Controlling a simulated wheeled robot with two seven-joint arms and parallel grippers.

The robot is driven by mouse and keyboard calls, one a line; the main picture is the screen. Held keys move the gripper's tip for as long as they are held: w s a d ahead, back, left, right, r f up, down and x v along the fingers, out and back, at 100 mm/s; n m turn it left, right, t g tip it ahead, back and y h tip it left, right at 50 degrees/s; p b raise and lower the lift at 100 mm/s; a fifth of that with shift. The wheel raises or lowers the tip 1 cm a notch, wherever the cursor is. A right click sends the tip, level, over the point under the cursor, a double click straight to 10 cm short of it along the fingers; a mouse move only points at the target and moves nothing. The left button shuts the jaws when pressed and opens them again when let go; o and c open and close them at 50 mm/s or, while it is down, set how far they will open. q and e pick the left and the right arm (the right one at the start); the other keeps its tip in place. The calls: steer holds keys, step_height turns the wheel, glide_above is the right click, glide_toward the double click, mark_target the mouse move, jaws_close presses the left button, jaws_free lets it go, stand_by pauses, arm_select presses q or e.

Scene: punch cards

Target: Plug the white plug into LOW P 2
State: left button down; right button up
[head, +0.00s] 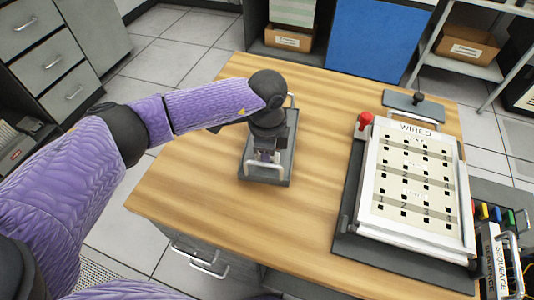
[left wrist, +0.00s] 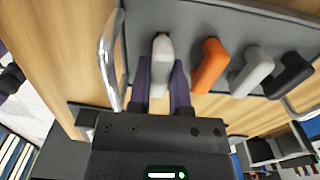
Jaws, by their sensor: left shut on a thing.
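My left gripper (head: 264,158) points down over a dark grey plug tray (head: 285,165) near the table's middle. In the left wrist view, its two purple fingers (left wrist: 161,88) are shut on a white plug (left wrist: 162,52). The plug is over the tray; I cannot tell whether it still sits in it. The punch board (head: 418,180) marked WIRED lies to the right, with rows of black square holes and numbers. Its row labels are too small to read, so I cannot pick out LOW P 2. My right gripper is not in view.
An orange plug (left wrist: 208,65), a light grey plug (left wrist: 251,71) and a black plug (left wrist: 288,76) stand in a row beside the white one. A red knob (head: 365,119) is at the board's upper left corner. Bare wooden table (head: 312,180) lies between tray and board.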

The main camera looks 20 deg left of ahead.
arm_select(q)
step_height(320, 180, up, 10)
steer(key=p, duration=0.3)
steer(key=shift+f, duration=0.1)
step_height(320, 180, up, 5)
steer(key=p, duration=0.4)
steer(key=shift+f, duration=0.15)
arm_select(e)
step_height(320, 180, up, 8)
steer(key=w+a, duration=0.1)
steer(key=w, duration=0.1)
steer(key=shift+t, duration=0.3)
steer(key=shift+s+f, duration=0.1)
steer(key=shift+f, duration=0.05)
